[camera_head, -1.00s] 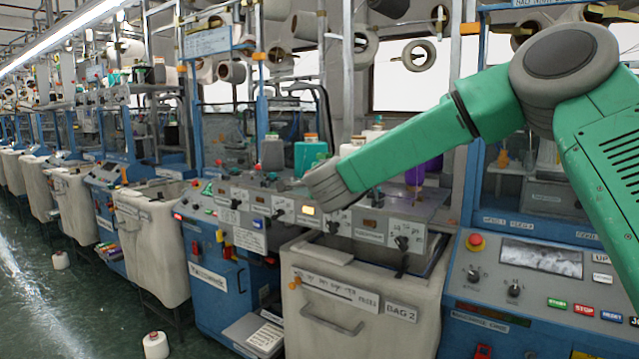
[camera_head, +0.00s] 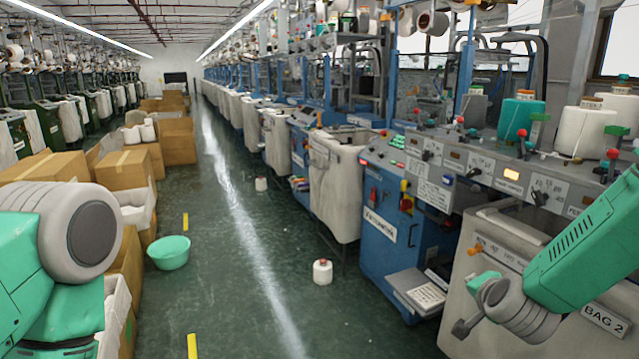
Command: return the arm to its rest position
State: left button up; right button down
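My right arm (camera_head: 590,255) comes in from the right edge, bent down to the left. Its grey wrist (camera_head: 520,308) is in front of the cream bin marked BAG 2 (camera_head: 480,243). The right gripper (camera_head: 478,305) is at the end of this wrist, small and foreshortened, and its fingers cannot be made out clearly. No object shows held there. My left arm shows only as a green link and a large grey joint (camera_head: 80,240) at the lower left. The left gripper is out of the picture.
Knitting machines (camera_head: 400,205) with bins line the right side. A teal cone (camera_head: 518,115) and a white cone (camera_head: 585,128) stand on the near machine. Cardboard boxes (camera_head: 123,172) and a green basin (camera_head: 168,252) are left.

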jog(key=s+a+f+n+g+y+b, duration=0.1)
jog(key=s+a+f+n+g, duration=0.2)
jog(key=s+f, duration=0.7)
jog(key=s+a+f+n+g+y+b, duration=0.1)
jog(key=s+a+f+n+g, duration=0.1)
jog(key=s+f+n, duration=0.55)
pick_arm(q)
jog(key=f, duration=0.1)
jog(key=f+b, duration=0.1)
jog(key=f, duration=0.1)
jog(key=f+b, duration=0.1)
jog(key=shift+a+f, duration=0.25)
jog(key=shift+a, duration=0.05)
pick_arm(e)
jog(key=s+f+n+g, duration=0.1)
jog(key=s+f, duration=0.3)
jog(key=s, duration=0.7)
jog(key=s+f+n+g, duration=0.2)
jog(key=s+f+g, duration=0.2)
jog(key=s, duration=0.7)
jog(key=shift+s+d+f+g, duration=0.15)
jog(key=shift+d+f+g, duration=0.15)
jog(key=shift+f, duration=0.3)
pick_arm(q)
jog(key=shift+s+d, duration=0.1)
jog(key=shift+d, duration=0.15)
pick_arm(e)
jog(key=shift+d+f+n+y, duration=0.1)
jog(key=shift+d+n+y, duration=0.15)
jog(key=shift+y, duration=0.05)
